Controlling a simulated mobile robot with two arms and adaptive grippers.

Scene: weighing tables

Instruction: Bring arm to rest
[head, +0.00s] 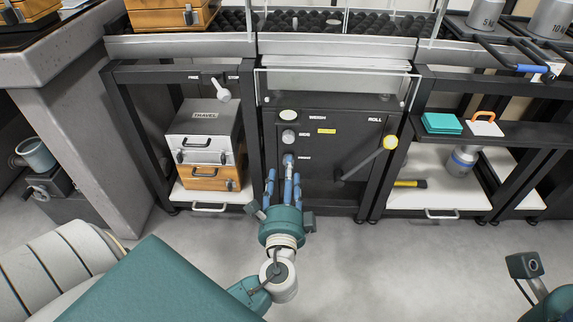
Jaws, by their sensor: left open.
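My left gripper (284,182) is at the middle of the head view, with its blue fingers pointing away toward the dark front panel (345,140). Its fingers are apart, and a knob (288,160) on the panel shows just beyond their tips. I cannot tell whether they touch it. The teal palm and wrist hang over the grey floor. Part of my right arm (540,280) shows at the lower right corner, but its gripper fingers are not in view.
To the left, a silver case (205,128) sits on an orange case (205,178) on a shelf. The floor (360,270) is clear.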

